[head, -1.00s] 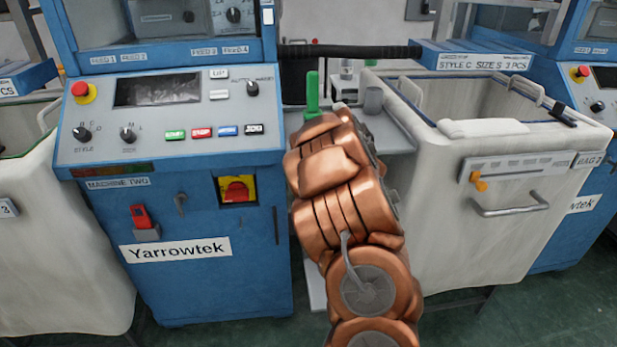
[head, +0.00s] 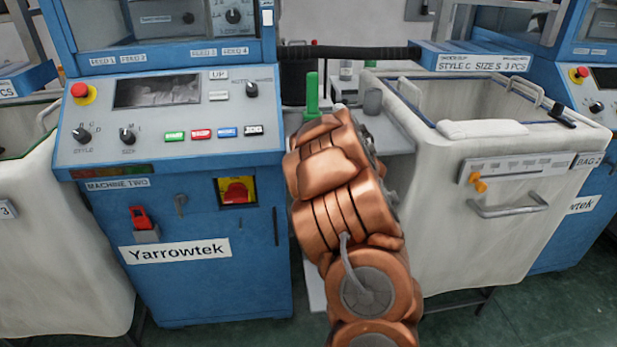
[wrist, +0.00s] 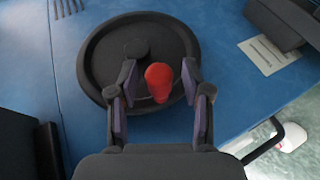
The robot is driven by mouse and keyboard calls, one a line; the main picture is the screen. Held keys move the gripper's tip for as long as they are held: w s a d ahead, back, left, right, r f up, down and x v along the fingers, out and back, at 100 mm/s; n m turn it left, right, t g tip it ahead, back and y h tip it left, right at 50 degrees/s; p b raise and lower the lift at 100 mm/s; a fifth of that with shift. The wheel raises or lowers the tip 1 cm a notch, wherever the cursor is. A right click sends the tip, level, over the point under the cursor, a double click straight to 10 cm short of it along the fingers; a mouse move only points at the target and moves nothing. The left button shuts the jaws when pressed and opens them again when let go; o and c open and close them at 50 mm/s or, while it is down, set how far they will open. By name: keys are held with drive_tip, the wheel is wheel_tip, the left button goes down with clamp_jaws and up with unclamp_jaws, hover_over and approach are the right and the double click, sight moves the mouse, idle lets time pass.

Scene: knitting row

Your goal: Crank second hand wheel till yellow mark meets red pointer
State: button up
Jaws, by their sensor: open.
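In the wrist view a black hand wheel (wrist: 100,62) lies against a blue machine panel. Its red crank knob (wrist: 158,80) stands out at the lower right of the wheel. My gripper (wrist: 157,92) is open, with one finger on each side of the knob; I cannot tell whether either finger touches it. I see no yellow mark or red pointer on the wheel. In the head view my copper-coloured arm reaches to the right side of the blue machine labelled Machine Two (head: 210,280). My gripper and the wheel are hidden there.
A green upright handle (head: 312,95) stands just beyond my arm. A grey shelf (head: 398,140) and a white bag bin (head: 440,220) are close on the right. In the wrist view a dark block (wrist: 280,20) and a paper label (wrist: 268,55) are right of the wheel.

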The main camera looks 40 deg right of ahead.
drive_tip(key=v, duration=1.2)
drive_tip(key=shift+w, duration=0.15)
idle(0.4)
